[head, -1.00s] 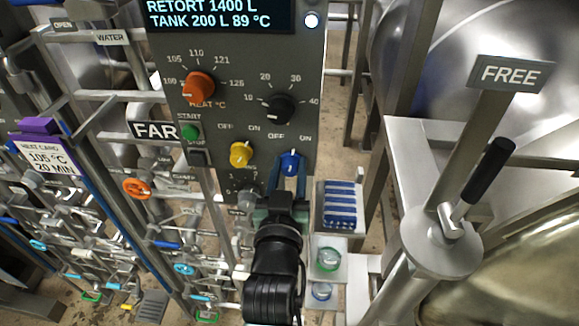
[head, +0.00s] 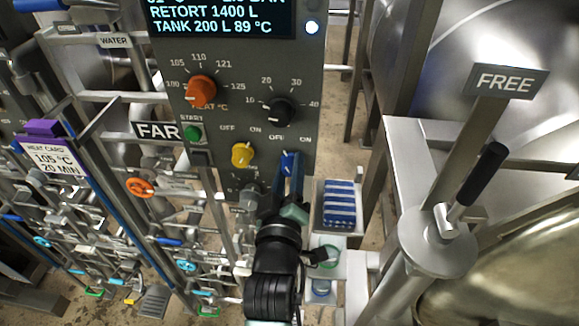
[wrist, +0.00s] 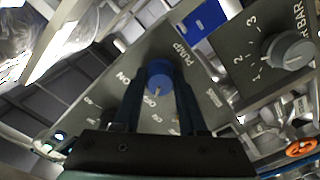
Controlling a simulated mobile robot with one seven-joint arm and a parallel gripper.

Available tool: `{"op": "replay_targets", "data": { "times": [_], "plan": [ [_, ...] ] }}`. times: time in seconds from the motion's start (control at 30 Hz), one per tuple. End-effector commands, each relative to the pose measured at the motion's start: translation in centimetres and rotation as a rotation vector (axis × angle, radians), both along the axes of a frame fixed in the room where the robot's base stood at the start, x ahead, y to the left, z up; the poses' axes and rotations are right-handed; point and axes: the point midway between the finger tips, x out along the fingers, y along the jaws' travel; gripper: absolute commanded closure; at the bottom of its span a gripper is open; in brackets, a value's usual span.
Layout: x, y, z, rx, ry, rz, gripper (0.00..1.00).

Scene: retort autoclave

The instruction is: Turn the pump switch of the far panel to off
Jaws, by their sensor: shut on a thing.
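The far panel (head: 240,110) is a grey upright board with a display on top and a "FAR" sign at its left. Its pump switch is the blue knob (head: 287,163) at the lower right, below the small OFF and ON marks. My gripper (head: 288,185) is shut on this knob, one finger on each side. In the wrist view the blue knob (wrist: 160,75) sits between the fingers (wrist: 158,95), beside the word PUMP. Its pale line lies close to the word OFF. The fingers hide part of the knob's sides.
A yellow knob (head: 242,154) sits just left of the blue one. Black (head: 279,111) and orange (head: 201,89) dials are above. A blue striped stack (head: 339,203) lies at the right below the panel. A lever post (head: 440,235) marked FREE stands further right.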

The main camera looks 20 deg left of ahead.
Motion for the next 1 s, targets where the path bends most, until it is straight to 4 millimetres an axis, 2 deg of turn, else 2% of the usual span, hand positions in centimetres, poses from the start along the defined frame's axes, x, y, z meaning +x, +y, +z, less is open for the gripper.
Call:
{"op": "replay_targets", "data": {
  "times": [0.53, 0.57, 0.7, 1.0],
  "plan": [
    [0.0, 0.01, 0.04, -0.026, -0.009, 0.0, 1.0],
    [0.0, 0.01, 0.04, -0.025, -0.009, 0.0, 0.54],
    [0.01, 0.02, 0.03, -0.024, -0.008, 0.0, 0.29],
    [-0.07, -0.01, -0.02, -0.023, -0.007, 0.0, 0.29]
  ]
}}
